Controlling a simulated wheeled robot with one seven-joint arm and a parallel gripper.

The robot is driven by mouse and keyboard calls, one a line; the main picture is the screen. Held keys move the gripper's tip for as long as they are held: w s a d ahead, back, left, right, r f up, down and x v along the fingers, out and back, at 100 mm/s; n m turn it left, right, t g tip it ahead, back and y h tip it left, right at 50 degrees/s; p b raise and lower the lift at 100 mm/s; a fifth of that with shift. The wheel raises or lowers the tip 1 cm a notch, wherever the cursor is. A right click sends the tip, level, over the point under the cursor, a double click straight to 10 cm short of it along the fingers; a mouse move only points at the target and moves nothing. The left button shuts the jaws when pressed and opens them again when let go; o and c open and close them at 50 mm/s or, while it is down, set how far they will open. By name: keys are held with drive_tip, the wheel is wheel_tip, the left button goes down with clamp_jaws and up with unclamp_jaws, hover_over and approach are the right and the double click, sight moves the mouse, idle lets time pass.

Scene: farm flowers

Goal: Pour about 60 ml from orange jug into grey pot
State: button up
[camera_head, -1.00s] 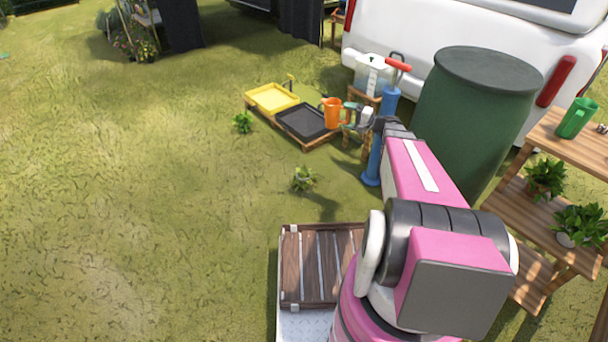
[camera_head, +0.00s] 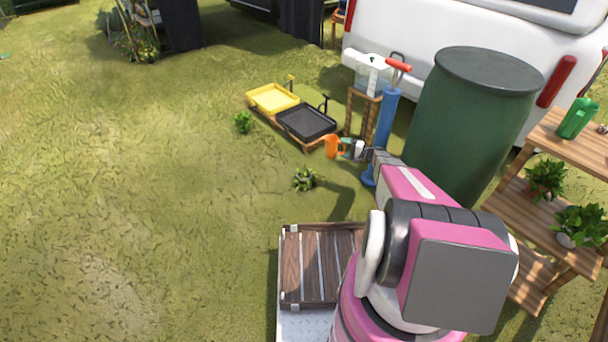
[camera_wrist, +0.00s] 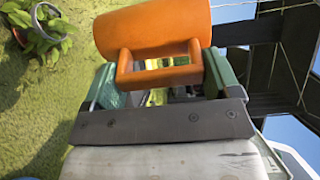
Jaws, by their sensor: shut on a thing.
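My gripper (camera_head: 350,149) is shut on the handle of the orange jug (camera_head: 331,147). The wrist view is turned on its side, with grass at left. There the jug (camera_wrist: 150,27) is close up, its handle (camera_wrist: 160,65) between the green fingers (camera_wrist: 163,80). The jug looks about upright, held above the grass beside the black tray; its contents are hidden. A leafy plant (camera_head: 304,179) stands on the grass below and left of the jug. The wrist view shows a potted plant with a greyish pot rim (camera_wrist: 38,20) at top left; I cannot tell which plant this is.
A yellow tray (camera_head: 273,97) and a black tray (camera_head: 306,122) lie behind the jug. Another plant (camera_head: 243,122) stands left. A blue pump (camera_head: 385,120), a wooden stand (camera_head: 363,113) and a green barrel (camera_head: 470,130) crowd the right. Open grass lies left.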

drive_tip(key=shift+n+g+y, duration=0.4)
drive_tip(key=shift+g+y, duration=0.1)
drive_tip(key=shift+g, duration=0.2)
drive_tip(key=w+f, duration=0.1)
drive_tip(key=f, duration=0.7)
drive_tip(key=w+f, duration=0.2)
drive_tip(key=f, duration=0.7)
drive_tip(key=w+d+f, duration=0.1)
drive_tip(key=w+f, duration=0.1)
drive_tip(key=f, duration=0.7)
drive_tip(key=shift+w+f, duration=0.1)
drive_tip(key=shift+f, duration=0.55)
drive_tip(key=shift+r, duration=0.1)
